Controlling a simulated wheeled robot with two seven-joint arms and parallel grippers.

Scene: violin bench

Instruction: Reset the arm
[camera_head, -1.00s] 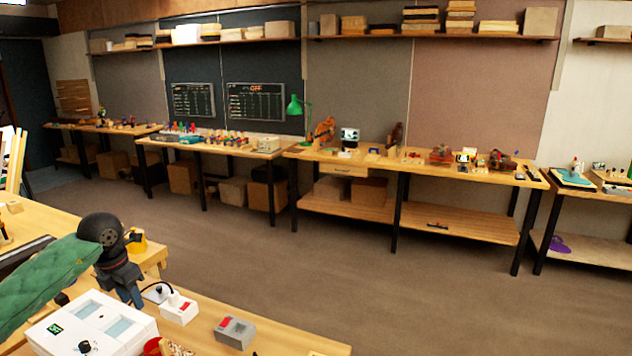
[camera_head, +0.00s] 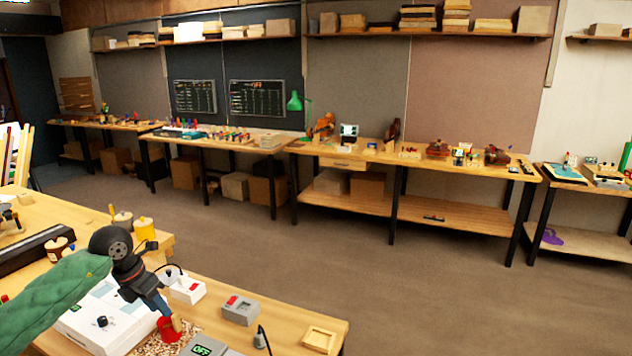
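My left arm, in a green padded sleeve, comes in from the left over the near bench (camera_head: 290,318). My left gripper (camera_head: 160,306) points down and right, past the edge of a white box (camera_head: 75,335). Its blue finger part shows just above a red thing (camera_head: 168,331) by the box. I cannot tell whether it touches the red thing, or how far apart the fingers are. My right gripper is out of view.
A white switch box (camera_head: 188,289), a grey box with a red top (camera_head: 240,310) and a wooden tray (camera_head: 319,340) lie on the near bench.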

